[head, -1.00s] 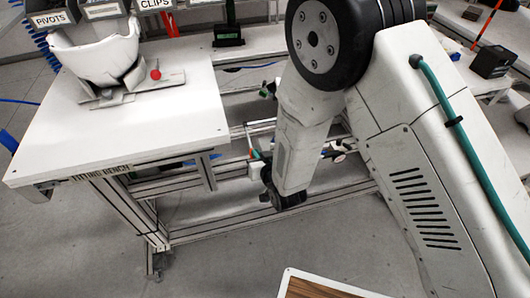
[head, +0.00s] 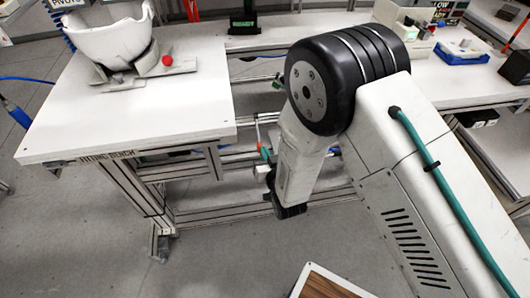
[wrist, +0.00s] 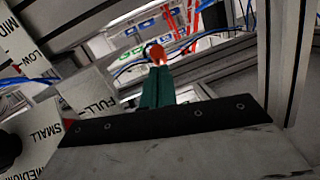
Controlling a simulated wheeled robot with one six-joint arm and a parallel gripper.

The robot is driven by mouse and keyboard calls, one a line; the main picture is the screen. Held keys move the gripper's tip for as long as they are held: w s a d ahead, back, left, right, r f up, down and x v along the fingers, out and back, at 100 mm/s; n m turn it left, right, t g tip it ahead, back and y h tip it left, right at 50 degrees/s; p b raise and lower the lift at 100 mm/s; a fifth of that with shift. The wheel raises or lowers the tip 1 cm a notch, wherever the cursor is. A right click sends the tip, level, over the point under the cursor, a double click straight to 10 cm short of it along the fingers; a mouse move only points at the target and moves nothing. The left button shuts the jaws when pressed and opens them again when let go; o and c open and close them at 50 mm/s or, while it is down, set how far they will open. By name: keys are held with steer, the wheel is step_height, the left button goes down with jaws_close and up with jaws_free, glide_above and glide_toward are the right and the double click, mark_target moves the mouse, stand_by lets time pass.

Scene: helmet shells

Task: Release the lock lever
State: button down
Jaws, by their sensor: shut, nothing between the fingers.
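A white helmet shell (head: 112,40) sits in a grey fixture at the back of the white bench. A red ball knob (head: 167,60) stands on the fixture's right side; whether it belongs to the lock lever I cannot tell. My gripper (head: 262,152) is low, right of the bench's front corner and away from the knob. In the wrist view, my gripper's teal fingers with orange-red tips (wrist: 157,55) are together and hold nothing. White plates read SMALL and MEDIUM (wrist: 35,140), with a black knob (wrist: 8,150) at the left edge.
The bench top (head: 130,110) is mostly bare. Its metal frame (head: 215,213) stands close beside my gripper. A second bench with a blue tray (head: 460,52) is behind my arm at right. A wood-topped surface (head: 325,285) is at the bottom. Grey floor is open in front.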

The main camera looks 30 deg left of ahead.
steer(key=r+v, duration=0.1)
steer(key=v, duration=1.2)
steer(key=shift+w+r, duration=0.2)
steer(key=shift+r, duration=0.1)
steer(key=s+d+f+g+h, duration=0.3)
steer(key=d+f+g+h, duration=0.3)
steer(key=d+f+h, duration=0.1)
steer(key=d+r+m+g+h, duration=0.2)
steer(key=d+r+g+h, duration=0.3)
steer(key=d+r, duration=1.55)
steer(key=s+d+r+m+t, duration=0.1)
steer(key=s+d+r+m, duration=0.2)
steer(key=d+r, duration=0.6)
steer(key=s+d+r+m, duration=0.3)
steer(key=s+d+r, duration=0.2)
steer(key=d+r, duration=0.3)
step_height(320, 180, up, 4)
steer(key=shift+s+d+r+t, duration=0.1)
steer(key=shift+s+d+t, duration=0.1)
steer(key=shift+d+t, duration=0.2)
